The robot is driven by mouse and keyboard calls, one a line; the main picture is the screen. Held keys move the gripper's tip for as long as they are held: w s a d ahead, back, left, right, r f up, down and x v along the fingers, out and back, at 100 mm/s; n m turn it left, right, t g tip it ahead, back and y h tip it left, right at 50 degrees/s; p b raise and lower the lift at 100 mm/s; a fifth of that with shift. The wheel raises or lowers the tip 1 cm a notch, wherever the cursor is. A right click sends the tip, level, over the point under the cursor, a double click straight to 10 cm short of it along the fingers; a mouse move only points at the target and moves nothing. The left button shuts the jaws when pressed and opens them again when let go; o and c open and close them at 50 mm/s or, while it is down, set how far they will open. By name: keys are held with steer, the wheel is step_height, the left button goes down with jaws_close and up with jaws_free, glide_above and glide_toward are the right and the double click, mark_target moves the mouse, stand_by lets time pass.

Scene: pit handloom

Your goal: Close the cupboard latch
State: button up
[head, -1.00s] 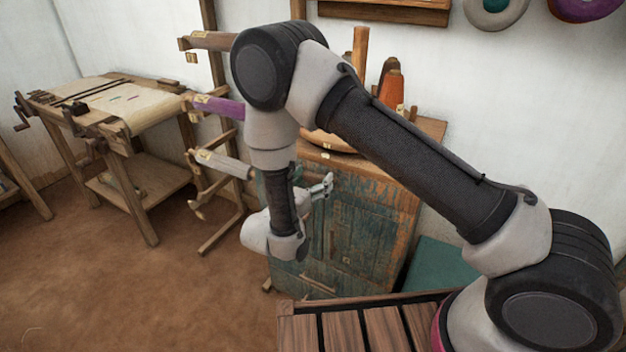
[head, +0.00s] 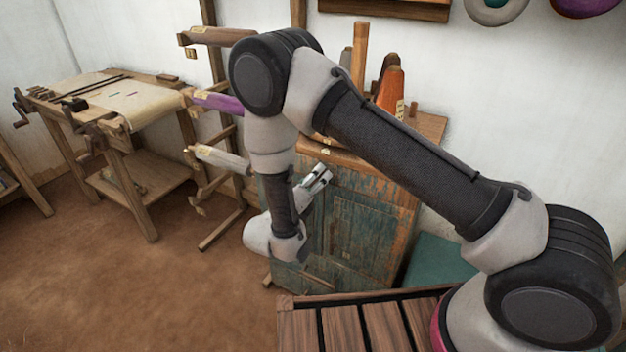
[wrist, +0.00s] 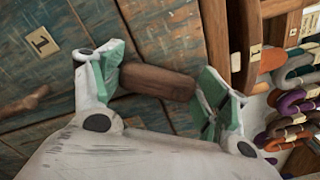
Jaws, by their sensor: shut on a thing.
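The cupboard (head: 365,232) has a worn teal wooden front and stands behind my arm in the head view. Its planked front (wrist: 75,85) also fills the left of the wrist view. A small brown wooden bar, the latch (wrist: 158,82), lies between my fingertips, its two ends against the green pads. My gripper (wrist: 160,85) is shut on it, at the upper part of the cupboard front. In the head view my gripper (head: 319,179) shows small beside the cupboard's top edge, and the latch cannot be made out there.
A tag (wrist: 42,41) and a brown wooden piece (wrist: 25,102) sit on the cupboard front. Orange cones (head: 390,88) stand on the cupboard top. A rack with rollers (head: 218,158) stands close on the left, and a slatted wooden surface (head: 365,325) lies in front.

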steer(key=n, duration=0.3)
steer(key=shift+s+d+f+n, duration=0.15)
steer(key=shift+f+n, duration=0.15)
steer(key=shift+s+d+f+n, duration=0.1)
steer(key=shift+d+n, duration=0.05)
steer(key=shift+n, duration=0.75)
steer(key=shift+s+d+f+n, duration=0.1)
steer(key=shift+n, duration=0.8)
steer(key=o, duration=1)
steer(key=v, duration=1.2)
